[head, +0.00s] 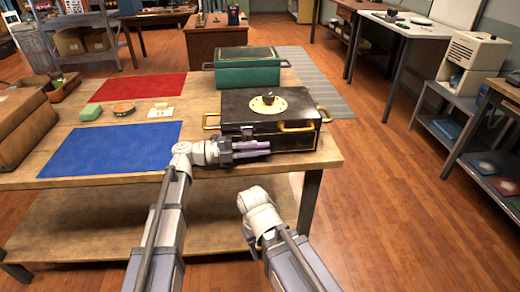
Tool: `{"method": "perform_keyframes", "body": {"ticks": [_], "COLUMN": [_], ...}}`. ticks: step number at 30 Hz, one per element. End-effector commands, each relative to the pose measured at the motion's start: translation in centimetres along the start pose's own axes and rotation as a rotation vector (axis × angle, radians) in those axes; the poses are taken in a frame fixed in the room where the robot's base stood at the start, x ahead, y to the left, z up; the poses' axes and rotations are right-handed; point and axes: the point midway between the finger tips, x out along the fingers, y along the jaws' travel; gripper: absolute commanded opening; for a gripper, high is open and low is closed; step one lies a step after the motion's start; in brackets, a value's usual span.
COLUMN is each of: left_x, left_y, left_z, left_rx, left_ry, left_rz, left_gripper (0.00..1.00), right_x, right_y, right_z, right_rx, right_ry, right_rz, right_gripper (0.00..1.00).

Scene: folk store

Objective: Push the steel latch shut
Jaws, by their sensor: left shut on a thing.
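A black box (246,110) with brass-coloured handles and a round brass plate on its lid stands near the table's right front corner. My left gripper (268,149) is level, its fingers pointing right along the box's front face. It is shut on a small part there, which appears to be the steel latch; the fingers hide it, so I cannot tell its position. My right arm is folded low in front of the table edge; the fingers of its gripper do not show clearly.
A green box (246,75) stands behind the black one. A brown case (25,128) is at the far left. Floor right of the table is clear.

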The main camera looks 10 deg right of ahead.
Motion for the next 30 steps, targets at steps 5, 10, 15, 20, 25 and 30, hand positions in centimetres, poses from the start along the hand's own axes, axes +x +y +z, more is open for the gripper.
{"method": "perform_keyframes", "body": {"ticks": [5, 10, 15, 20, 25, 30], "left_x": [0.0, 0.0, 0.0, 0.0, -0.3, -2.7], "left_y": [0.1, 0.1, 0.1, 0.1, 0.0, 0.0], "left_z": [0.2, 0.2, 0.2, 0.1, 0.1, 0.2], "left_rx": [0.000, -0.001, -0.001, -0.001, -0.001, -0.001], "left_ry": [-0.004, -0.005, -0.003, -0.002, -0.003, -0.005], "left_rz": [0.004, 0.004, 0.003, 0.002, 0.001, 0.001], "left_gripper": [0.00, 0.21, 0.40, 0.43, 0.43, 0.43], "right_x": [0.1, 0.1, 0.0, 0.0, 0.0, 0.1], "right_y": [0.0, 0.0, 0.0, 0.0, 0.0, 0.0], "right_z": [0.0, 0.0, 0.0, 0.0, 0.0, 0.0], "right_rx": [0.000, 0.000, 0.000, 0.000, 0.000, 0.000], "right_ry": [0.000, 0.000, 0.000, 0.000, 0.000, 0.000], "right_rz": [0.000, 0.000, 0.000, 0.000, 0.000, 0.000], "right_gripper": [0.50, 0.50, 0.50, 0.50, 0.50, 0.50]}}
